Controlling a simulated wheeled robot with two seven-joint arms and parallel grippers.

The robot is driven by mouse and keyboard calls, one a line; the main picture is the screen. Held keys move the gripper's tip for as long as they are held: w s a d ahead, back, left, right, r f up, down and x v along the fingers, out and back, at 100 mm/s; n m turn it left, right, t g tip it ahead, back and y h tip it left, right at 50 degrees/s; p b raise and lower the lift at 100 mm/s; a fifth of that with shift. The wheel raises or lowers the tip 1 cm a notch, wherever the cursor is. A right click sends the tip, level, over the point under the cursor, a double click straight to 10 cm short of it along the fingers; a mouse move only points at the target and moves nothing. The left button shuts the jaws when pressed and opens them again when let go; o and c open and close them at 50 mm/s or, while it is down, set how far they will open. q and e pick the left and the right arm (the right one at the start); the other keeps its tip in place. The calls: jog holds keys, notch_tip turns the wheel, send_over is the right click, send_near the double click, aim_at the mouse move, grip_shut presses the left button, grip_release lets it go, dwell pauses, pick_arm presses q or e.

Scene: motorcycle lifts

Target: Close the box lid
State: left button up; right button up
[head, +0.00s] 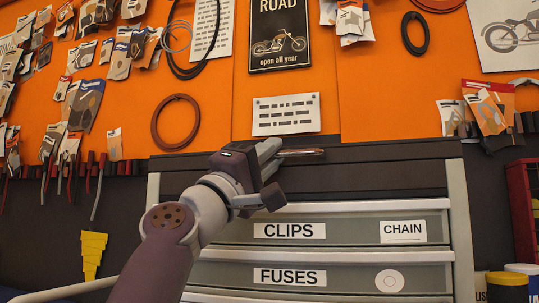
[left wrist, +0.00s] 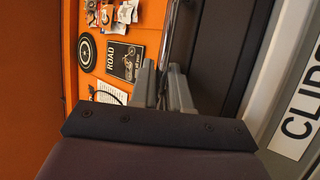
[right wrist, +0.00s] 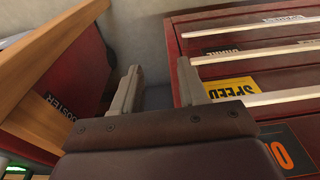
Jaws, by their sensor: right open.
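A grey box with drawers labelled CLIPS, CHAIN and FUSES (head: 346,232) stands in front of me in the head view. Its dark lid (head: 400,152) spans the top; how far it is open I cannot tell. A thin metallic handle (head: 306,152) sticks out at the lid's front; it also shows in the left wrist view (left wrist: 170,32). My left gripper (head: 276,157) is at this handle, its fingertips (left wrist: 163,72) close together around the bar. My right gripper (right wrist: 160,80) is open and empty, away from the box, and is outside the head view.
An orange pegboard (head: 365,90) with packets, cables and posters rises behind the box. A red drawer cabinet (right wrist: 215,65) is right of my right gripper, and a wooden edge (right wrist: 50,60) is at its left. Cans (head: 507,290) stand right of the box.

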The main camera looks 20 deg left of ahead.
aim_at(283, 168)
pick_arm(q)
jog(key=f+b, duration=0.2)
jog(key=f, duration=0.1)
jog(key=shift+w+d+f, duration=0.1)
jog(key=shift+w+f, duration=0.15)
jog(key=shift+w, duration=0.15)
jog(key=s+a+f+b, duration=0.4)
jog(key=s+b, duration=0.3)
jog(key=s, duration=0.2)
jog(key=shift+s+a, duration=0.4)
jog(key=shift+a, duration=0.05)
